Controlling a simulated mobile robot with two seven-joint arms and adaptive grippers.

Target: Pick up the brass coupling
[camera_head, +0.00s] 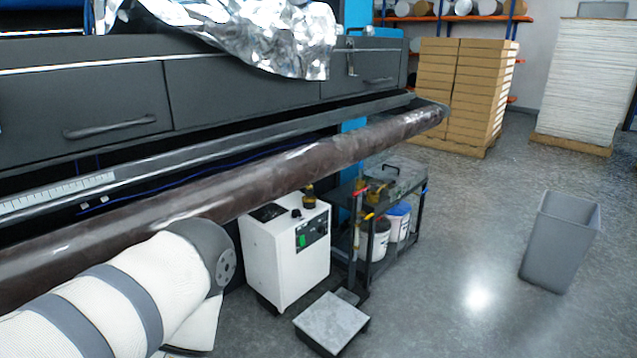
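I cannot tell for certain which thing is the brass coupling. A small dark and brass-coloured piece (309,198) stands on the right part of the top of a white cabinet (286,254). Other small brass-yellow items (376,188) lie on the top shelf of a black cart, too small to make out. My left arm comes in at the lower left, in front of the long roller, and bends down out of the picture. Neither my left nor my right gripper is in view.
A long dark roller (270,180) runs along the black machine (110,105), above the cabinet. The black cart (420,188) holds white buckets (376,240). A low grey platform (332,320) sits in front. A grey bin (560,240) stands right. The floor between is clear.

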